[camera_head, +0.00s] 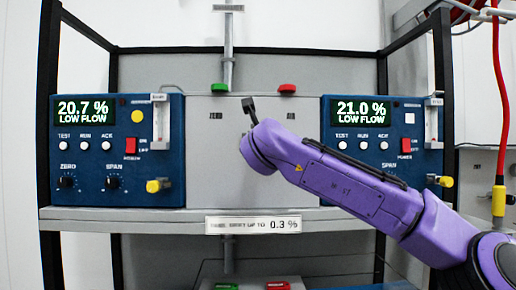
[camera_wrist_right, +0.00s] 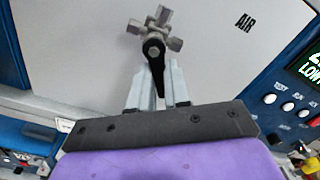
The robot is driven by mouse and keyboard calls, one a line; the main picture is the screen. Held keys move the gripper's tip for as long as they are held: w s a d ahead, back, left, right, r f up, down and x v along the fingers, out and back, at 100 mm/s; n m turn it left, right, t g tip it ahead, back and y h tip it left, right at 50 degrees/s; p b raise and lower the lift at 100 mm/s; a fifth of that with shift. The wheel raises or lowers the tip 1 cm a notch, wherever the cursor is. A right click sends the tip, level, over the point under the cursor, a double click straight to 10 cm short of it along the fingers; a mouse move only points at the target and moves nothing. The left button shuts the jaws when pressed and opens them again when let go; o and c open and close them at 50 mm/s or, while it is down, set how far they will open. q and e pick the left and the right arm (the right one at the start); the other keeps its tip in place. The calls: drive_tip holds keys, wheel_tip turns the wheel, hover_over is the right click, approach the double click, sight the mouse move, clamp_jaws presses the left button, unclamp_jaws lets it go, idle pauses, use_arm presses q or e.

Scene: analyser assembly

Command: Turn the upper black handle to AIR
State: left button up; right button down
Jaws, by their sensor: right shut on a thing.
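The upper black handle (camera_wrist_right: 154,52) sits on a grey metal valve (camera_wrist_right: 160,28) against the grey panel, seen in the right wrist view. The handle's free end points down between the two fingers of my right gripper (camera_wrist_right: 156,88), which is shut on it. The AIR label (camera_wrist_right: 244,20) is on the panel to the right of the valve. My left gripper is not in view.
Blue analysers stand left (camera_head: 118,150) and right (camera_head: 385,150) of the grey panel (camera_head: 200,165). A green knob (camera_head: 220,88) and a red knob (camera_head: 287,88) are at its top. A shelf edge (camera_head: 130,214) runs below. A red hose (camera_head: 502,90) hangs at far right.

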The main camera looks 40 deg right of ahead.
drive_tip(key=n, duration=0.3)
drive_tip(key=r+n, duration=0.1)
drive_tip(key=n, duration=0.3)
drive_tip(key=d+r+n, duration=0.1)
drive_tip(key=n, duration=0.3)
drive_tip(key=shift+s+r+p, duration=0.25)
drive_tip(key=shift+s+p, duration=0.05)
drive_tip(key=shift+s, duration=0.05)
drive_tip(key=shift+d+n, duration=0.1)
drive_tip(key=shift+n, duration=0.2)
drive_tip(key=c, duration=1.1)
unclamp_jaws()
drive_tip(key=b+v, duration=0.6)
drive_tip(key=v, duration=0.4)
drive_tip(key=shift+s+a+b, duration=0.15)
drive_tip(key=shift+a+b, duration=0.15)
drive_tip(key=shift+d, duration=0.1)
